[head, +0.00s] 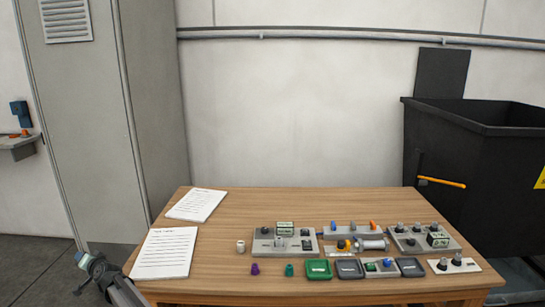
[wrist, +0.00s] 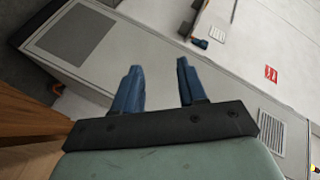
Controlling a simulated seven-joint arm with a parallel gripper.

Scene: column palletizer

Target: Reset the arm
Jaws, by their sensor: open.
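My gripper (wrist: 158,75) is open, with two blue fingers apart and nothing between them in the wrist view. Beyond the fingers is the grey cabinet, seen tilted. In the head view, part of my arm shows at the lower left, beside the left front corner of the wooden table (head: 330,213). It is off the table top, and its details are too small to tell whether the fingers show there.
Printed sheets (head: 165,253) lie at the table's left. Several grey fixtures (head: 285,241), small trays (head: 319,270) and coloured pegs cover its middle and right. A grey cabinet (head: 90,120) stands behind left; a black bin (head: 470,175) stands at right.

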